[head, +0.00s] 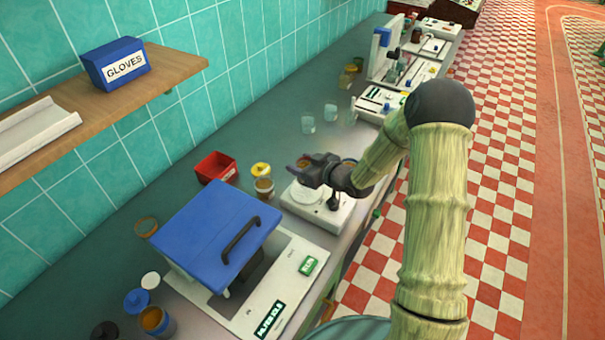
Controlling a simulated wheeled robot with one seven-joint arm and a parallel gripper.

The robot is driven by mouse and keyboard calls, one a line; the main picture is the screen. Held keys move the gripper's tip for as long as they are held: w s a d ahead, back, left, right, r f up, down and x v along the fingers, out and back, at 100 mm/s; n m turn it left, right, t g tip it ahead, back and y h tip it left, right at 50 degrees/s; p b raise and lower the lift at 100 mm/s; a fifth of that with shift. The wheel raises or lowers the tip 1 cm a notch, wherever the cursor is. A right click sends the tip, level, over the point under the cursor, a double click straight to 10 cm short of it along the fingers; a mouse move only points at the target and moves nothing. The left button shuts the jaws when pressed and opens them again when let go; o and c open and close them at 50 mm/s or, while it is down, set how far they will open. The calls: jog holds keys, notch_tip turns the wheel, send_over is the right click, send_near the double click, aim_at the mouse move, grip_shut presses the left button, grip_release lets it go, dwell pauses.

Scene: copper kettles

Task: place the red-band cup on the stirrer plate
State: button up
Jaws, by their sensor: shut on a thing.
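My gripper (308,173) is above the white stirrer plate (335,213), over the left part of its top. It is shut on a small cup (302,162) that shows only as a dark reddish edge at the fingertips. The fingers hide most of it, so I cannot make out its band clearly. The stirrer plate has a pale round disc on top, partly under the gripper. I cannot tell whether the cup touches the disc.
A blue-lidded machine (215,228) stands close in front of the stirrer plate. An amber jar (264,187), a yellow-lidded jar (261,170) and a red bin (216,167) stand left. Clear beakers (308,125) stand behind. A wooden shelf (150,85) juts from the wall.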

jog(key=shift+f+p, duration=0.4)
jog(key=shift+f, duration=1.7)
jog(key=shift+f, duration=0.1)
jog(key=o, duration=1)
jog(key=shift+o, duration=0.2)
jog(key=shift+r, duration=0.2)
jog(key=b+v, duration=0.3)
jog(key=v, duration=0.9)
